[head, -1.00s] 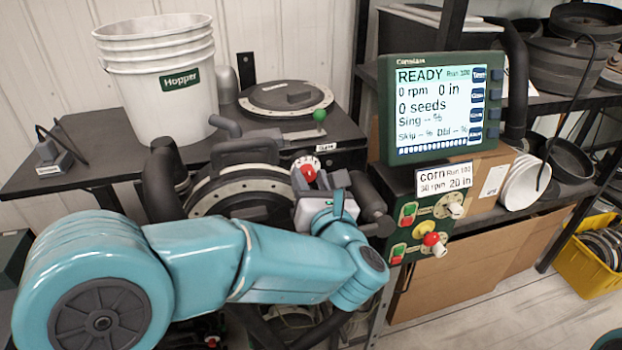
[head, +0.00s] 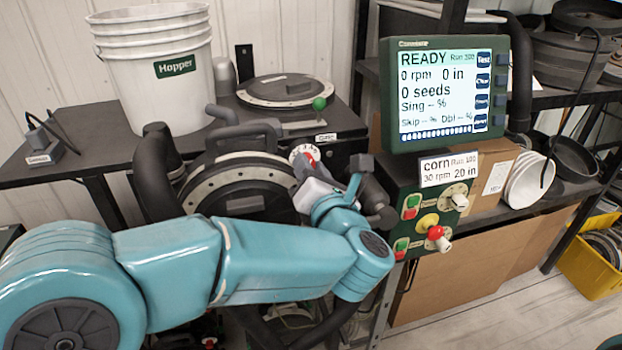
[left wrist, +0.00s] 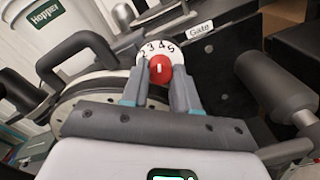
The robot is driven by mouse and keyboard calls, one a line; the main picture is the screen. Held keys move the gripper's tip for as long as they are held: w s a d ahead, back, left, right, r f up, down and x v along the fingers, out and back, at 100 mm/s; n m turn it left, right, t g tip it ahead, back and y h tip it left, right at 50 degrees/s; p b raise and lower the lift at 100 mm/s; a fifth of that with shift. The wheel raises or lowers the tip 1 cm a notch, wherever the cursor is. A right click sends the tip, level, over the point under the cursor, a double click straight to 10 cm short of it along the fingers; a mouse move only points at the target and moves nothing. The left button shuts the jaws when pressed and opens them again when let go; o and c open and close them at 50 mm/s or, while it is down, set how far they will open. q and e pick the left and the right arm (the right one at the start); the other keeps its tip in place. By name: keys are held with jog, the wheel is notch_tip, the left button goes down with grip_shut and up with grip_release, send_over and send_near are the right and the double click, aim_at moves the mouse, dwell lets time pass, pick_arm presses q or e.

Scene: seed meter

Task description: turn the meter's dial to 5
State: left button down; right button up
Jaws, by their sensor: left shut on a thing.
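The dial (left wrist: 146,55) is a white disc with black numerals; 2, 3, 4 and 5 show along its upper edge in the left wrist view. Its round red knob (left wrist: 159,69) carries a short white mark, which stands about upright in that view, near the 3 and 4; the exact reading is unclear. My left gripper (left wrist: 164,88) is shut on the knob, one finger at each side. In the head view the dial (head: 300,151) and knob (head: 312,158) show at the meter's upper right, partly hidden by my left gripper. My right gripper is out of view.
The seed meter (head: 200,196) has a dark handle above it. A white hopper bucket (head: 155,90) stands on the black table (head: 70,158). The monitor (head: 445,95) shows READY, above a control box (head: 428,212) with buttons and knobs. A dark cylinder (left wrist: 277,85) lies right of the gripper.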

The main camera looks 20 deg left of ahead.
pick_arm(q)
jog(key=shift+m+b, duration=0.6)
jog(key=shift+m, duration=3.2)
jog(key=c, duration=1.1)
grip_release()
jog(key=b+v, duration=0.3)
jog(key=v, duration=1.3)
jog(key=shift+s+d, duration=0.1)
